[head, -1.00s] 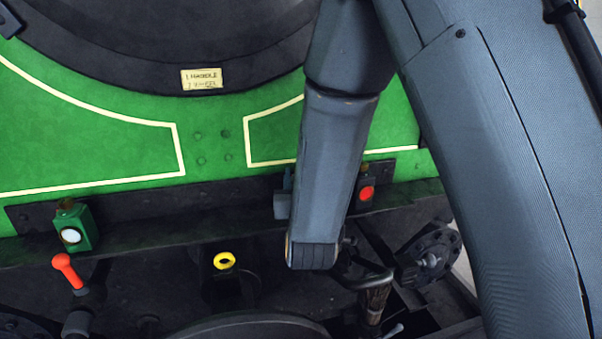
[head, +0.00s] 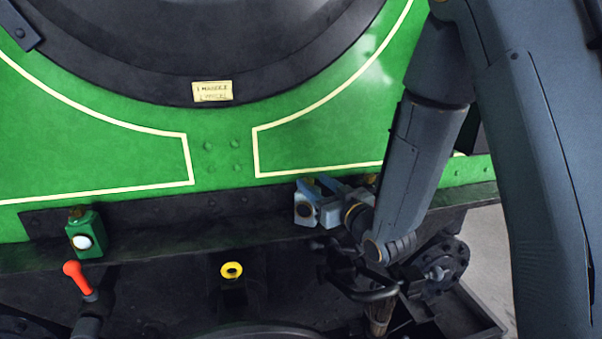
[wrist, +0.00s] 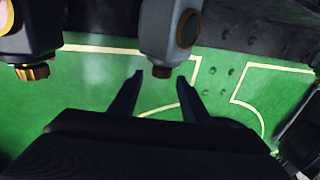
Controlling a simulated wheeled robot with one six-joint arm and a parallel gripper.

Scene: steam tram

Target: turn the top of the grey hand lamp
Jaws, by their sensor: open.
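The grey hand lamp (head: 305,208) stands on the dark ledge below the green plate in the head view, its round dark lens facing out. My gripper (head: 336,207) is close beside it on the right and partly merges with it in that view. A gap shows on both sides of the brass top. I cannot tell how deep the fingers reach.
A second lamp (wrist: 28,38) with a brass top is close by in the wrist view. A green lamp (head: 85,235) stands left on the ledge. A red-handled lever (head: 77,275) and yellow ring (head: 231,270) are below. A round dark fitting (head: 440,268) is lower right.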

